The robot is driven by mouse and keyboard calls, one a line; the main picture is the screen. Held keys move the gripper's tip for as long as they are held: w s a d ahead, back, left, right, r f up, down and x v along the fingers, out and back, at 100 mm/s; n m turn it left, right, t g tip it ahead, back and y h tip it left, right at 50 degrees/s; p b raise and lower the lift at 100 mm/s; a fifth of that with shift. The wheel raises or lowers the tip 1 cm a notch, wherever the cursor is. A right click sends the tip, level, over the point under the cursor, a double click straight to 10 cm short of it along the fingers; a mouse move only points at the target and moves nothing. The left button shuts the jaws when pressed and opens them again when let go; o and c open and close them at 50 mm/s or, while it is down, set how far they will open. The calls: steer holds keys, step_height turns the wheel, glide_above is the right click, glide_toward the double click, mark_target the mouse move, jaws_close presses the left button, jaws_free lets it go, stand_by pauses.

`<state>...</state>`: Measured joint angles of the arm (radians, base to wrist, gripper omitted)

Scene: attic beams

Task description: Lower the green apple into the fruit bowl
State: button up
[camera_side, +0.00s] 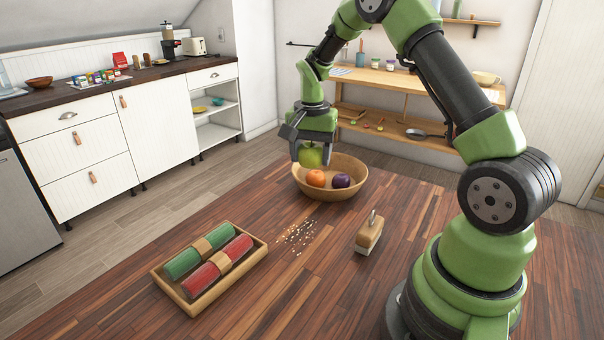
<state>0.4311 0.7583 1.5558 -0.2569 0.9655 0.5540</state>
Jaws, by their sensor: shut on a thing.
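The green apple (311,158) is held between the fingers of my gripper (310,151), which is shut on it. The apple hangs over the back left part of the fruit bowl (335,191), at about the height of its rim in the picture. I cannot tell whether the apple touches the bowl. The bowl is light wood and stands on the table near its far edge. Inside it lie an orange fruit (315,178) and a dark purple fruit (341,180), side by side. My gripper points downward and partly hides the apple's top.
A wooden tray (257,262) with a green roll (199,252) and a red roll (217,266) lies at the front left. A small wooden-backed brush (369,235) stands near the table's middle, right of scattered crumbs (296,235). Bare tabletop (330,290) lies in front.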

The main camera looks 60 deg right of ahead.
steer(key=d, duration=0.6)
glide_above(329, 183)
steer(key=shift+f, duration=1.85)
steer(key=shift+f, duration=0.15)
steer(key=shift+f, duration=1.75)
steer(key=shift+f, duration=0.55)
